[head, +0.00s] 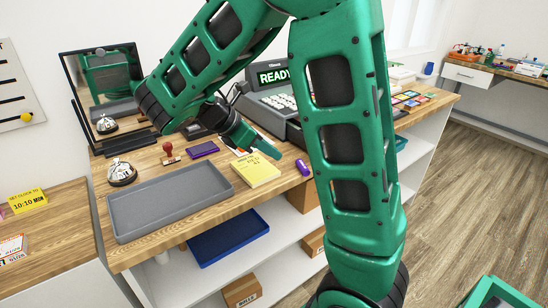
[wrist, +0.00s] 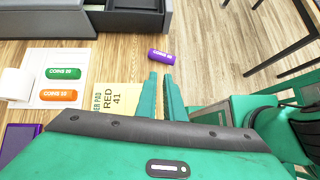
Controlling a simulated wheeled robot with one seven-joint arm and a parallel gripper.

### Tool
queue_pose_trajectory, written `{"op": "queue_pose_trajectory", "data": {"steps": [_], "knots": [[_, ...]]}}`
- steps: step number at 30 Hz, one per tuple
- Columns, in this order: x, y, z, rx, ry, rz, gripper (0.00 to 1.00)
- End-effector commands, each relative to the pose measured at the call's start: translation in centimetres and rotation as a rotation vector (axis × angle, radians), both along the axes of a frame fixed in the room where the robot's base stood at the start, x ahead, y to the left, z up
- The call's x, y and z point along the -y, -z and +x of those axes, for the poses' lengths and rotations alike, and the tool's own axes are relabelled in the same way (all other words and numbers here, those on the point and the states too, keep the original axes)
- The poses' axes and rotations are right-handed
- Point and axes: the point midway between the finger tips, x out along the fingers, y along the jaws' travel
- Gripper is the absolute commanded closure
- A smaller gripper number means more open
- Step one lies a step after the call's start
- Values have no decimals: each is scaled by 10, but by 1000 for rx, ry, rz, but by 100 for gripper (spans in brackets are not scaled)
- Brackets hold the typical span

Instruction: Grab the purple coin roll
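The purple coin roll (head: 303,167) lies on the wooden counter near its front edge, right of the yellow order pad (head: 256,170). In the wrist view the purple coin roll (wrist: 161,57) lies just beyond my fingertips, apart from them. My gripper (head: 277,153) hangs above the counter, over the back of the pad, to the left of the roll. A green coin roll (wrist: 63,73) and an orange coin roll (wrist: 58,95) lie on a white sheet left of the fingers.
The cash register (head: 273,98) stands behind the roll. A grey tray (head: 120,226), a bell (head: 122,174), a red stamp (head: 168,154) and a flat purple object (head: 203,149) are to the left. The counter's edge is close to the roll, with shelves below.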

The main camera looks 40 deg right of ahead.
Motion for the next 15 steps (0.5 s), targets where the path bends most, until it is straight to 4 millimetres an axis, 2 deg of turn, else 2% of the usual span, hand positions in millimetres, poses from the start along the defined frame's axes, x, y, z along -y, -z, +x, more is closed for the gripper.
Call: {"op": "queue_pose_trajectory", "data": {"steps": [1,4,7,8,12,15], "knots": [[1,-2,-1,5,9,2,78],[8,-4,-8,46,64,22,55],[25,-3,-23,134,187,61,31],[30,-2,-29,169,237,77,27],[53,2,-64,335,505,156,27],[63,6,-91,444,707,206,27]]}}
